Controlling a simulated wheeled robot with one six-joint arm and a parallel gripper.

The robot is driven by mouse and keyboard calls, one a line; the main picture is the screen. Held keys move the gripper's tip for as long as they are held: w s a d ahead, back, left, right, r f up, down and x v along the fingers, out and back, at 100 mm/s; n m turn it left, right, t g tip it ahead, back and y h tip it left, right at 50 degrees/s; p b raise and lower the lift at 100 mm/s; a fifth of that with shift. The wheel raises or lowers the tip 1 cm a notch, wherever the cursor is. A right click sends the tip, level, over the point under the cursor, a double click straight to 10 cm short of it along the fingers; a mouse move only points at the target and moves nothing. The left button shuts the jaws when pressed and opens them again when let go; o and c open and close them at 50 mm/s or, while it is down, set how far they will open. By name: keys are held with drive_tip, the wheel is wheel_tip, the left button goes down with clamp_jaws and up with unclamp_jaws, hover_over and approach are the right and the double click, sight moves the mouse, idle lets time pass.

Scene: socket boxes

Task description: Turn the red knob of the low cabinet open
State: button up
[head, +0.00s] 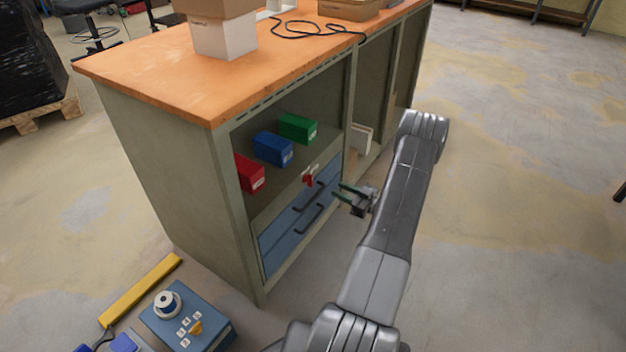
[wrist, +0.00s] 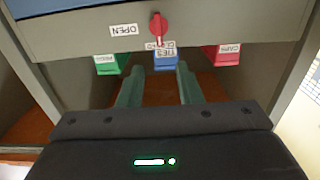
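The red knob (head: 309,180) sits on the front rail of the low cabinet (head: 188,190), above its blue drawers. In the wrist view, which looks upside down, the knob (wrist: 157,24) is upright in the picture, its lower end by a partly hidden CLOSED label (wrist: 160,46). An OPEN label (wrist: 125,30) is to its left. My gripper (head: 340,191) is in front of the cabinet, to the right of the knob and apart from it. In the wrist view its two green fingers (wrist: 158,70) are spread with nothing between them.
Green (head: 297,128), blue (head: 273,148) and red (head: 250,173) boxes stand on the shelf behind the knob rail. Drawer handles (head: 308,217) stick out below. A blue control box (head: 215,335) lies on the floor at lower left. The floor to the right is clear.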

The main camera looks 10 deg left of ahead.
sight(310, 181)
drive_tip(key=b+x, duration=0.2)
drive_tip(key=x, duration=0.9)
drive_tip(key=shift+f, duration=0.1)
clamp_jaws()
